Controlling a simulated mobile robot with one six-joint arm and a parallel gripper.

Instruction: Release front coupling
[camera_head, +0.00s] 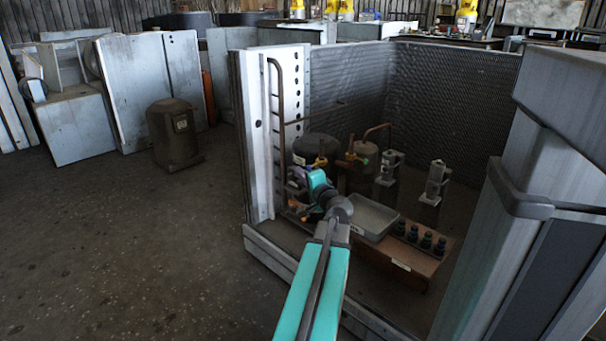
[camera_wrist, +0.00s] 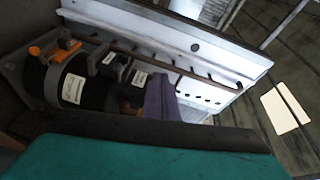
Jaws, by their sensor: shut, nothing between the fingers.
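In the wrist view a black cylindrical fitting (camera_wrist: 75,90) with a white label and an orange lever (camera_wrist: 55,50) lies at the left; it looks like the coupling, but I cannot tell whether it is the front one. In the head view my gripper (camera_head: 298,174) is at the left inside of the housing (camera_head: 282,95), partly hidden by my teal wrist.
A grey tray (camera_head: 372,218) and a wooden board (camera_head: 400,262) with several dark fittings lie right of my arm. Copper pipes (camera_head: 375,130) and upright grey blocks (camera_head: 437,182) stand behind. The housing's low front edge (camera_head: 270,255) runs beneath my arm. Open floor lies left.

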